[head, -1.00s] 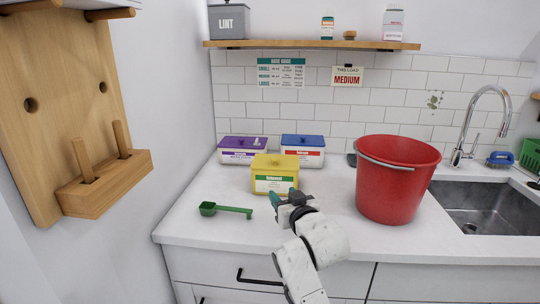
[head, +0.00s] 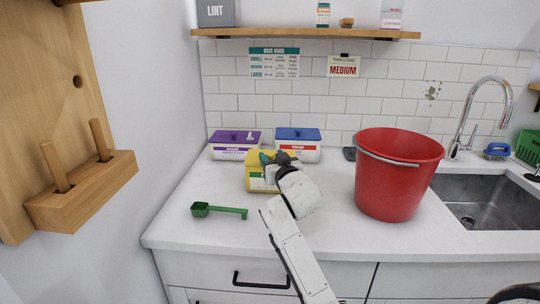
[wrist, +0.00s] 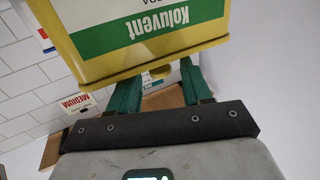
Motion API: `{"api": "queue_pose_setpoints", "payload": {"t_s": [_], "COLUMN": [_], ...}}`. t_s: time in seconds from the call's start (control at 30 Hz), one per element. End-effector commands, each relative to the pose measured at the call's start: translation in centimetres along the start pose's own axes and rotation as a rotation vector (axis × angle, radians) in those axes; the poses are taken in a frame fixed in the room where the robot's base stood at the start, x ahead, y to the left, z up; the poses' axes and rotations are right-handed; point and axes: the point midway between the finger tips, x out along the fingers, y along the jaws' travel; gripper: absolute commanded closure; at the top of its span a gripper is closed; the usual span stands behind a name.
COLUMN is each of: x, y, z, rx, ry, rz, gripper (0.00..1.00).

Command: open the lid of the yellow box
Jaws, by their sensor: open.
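The yellow box (head: 254,182) stands on the white counter, its lid closed as far as I can see. My gripper (head: 273,158) is over the box's top and hides much of the lid. In the wrist view the box (wrist: 100,68) appears upside down with its green and white label. My gripper's two green fingers (wrist: 160,85) are apart there, at the lid side of the box. A small yellow knob (wrist: 160,71) shows between them, with no visible grip on it.
A purple-lidded box (head: 235,145) and a blue-lidded box (head: 299,136) stand just behind. A red bucket (head: 390,180) is to the right, beside the sink (head: 485,200). A green scoop (head: 218,211) lies at the front left.

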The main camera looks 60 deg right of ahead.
Motion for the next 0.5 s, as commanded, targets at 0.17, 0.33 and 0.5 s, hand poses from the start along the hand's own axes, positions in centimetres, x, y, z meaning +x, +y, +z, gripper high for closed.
{"api": "queue_pose_setpoints", "payload": {"t_s": [0.17, 0.33, 0.5], "x": [1.9, 2.4, 2.5], "y": [-0.1, 0.0, 0.0], "z": [0.0, 0.0, 0.0], "rx": [0.0, 0.0, 0.001], "ry": [0.001, 0.0, 0.0], "rz": [-0.001, -0.001, -0.001], "gripper": [0.51, 0.51, 0.51]}}
